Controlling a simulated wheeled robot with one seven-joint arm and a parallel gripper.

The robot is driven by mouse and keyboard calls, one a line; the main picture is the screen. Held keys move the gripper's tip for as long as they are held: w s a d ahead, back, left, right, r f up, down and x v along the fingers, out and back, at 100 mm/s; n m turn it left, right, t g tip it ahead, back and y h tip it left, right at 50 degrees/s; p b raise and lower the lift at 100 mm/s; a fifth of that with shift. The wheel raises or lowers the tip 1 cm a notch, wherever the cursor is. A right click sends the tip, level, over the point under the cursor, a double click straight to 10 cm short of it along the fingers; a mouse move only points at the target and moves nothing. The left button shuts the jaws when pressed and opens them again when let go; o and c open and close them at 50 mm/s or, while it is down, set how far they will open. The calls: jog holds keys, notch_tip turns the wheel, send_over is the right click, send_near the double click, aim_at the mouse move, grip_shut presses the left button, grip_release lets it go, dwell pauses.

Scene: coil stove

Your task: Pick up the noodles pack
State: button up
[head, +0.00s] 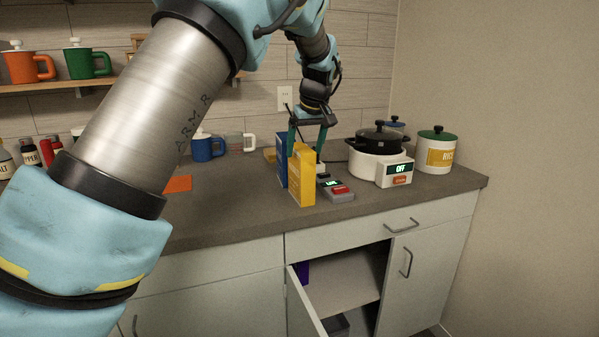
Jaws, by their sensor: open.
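A yellow box (302,182) stands upright near the counter's front edge, right of centre in the head view. A blue box (282,163) stands upright close behind and to its left. No label is readable on either, so I cannot tell which is the noodles pack. My gripper (307,150) points down at the boxes' tops, its two dark green fingers apart. One finger is by the blue box and the other is right of the yellow box's top. The boxes partly hide the fingertips, and I cannot tell whether they touch.
A small grey device (338,192) with a red button lies right of the yellow box. A white cooker (375,165) with a black pot (379,138) and a rice canister (436,152) stand further right. A blue mug (206,147) is at the back left. A cabinet door (303,305) hangs open below.

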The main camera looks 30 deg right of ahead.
aim_at(301, 169)
jog(key=p+x, duration=0.3)
jog(key=x, duration=0.5)
jog(key=shift+w+d+f, duration=0.1)
jog(key=shift+f, duration=0.05)
jog(key=shift+c, duration=0.3)
grip_shut()
dwell(0.4)
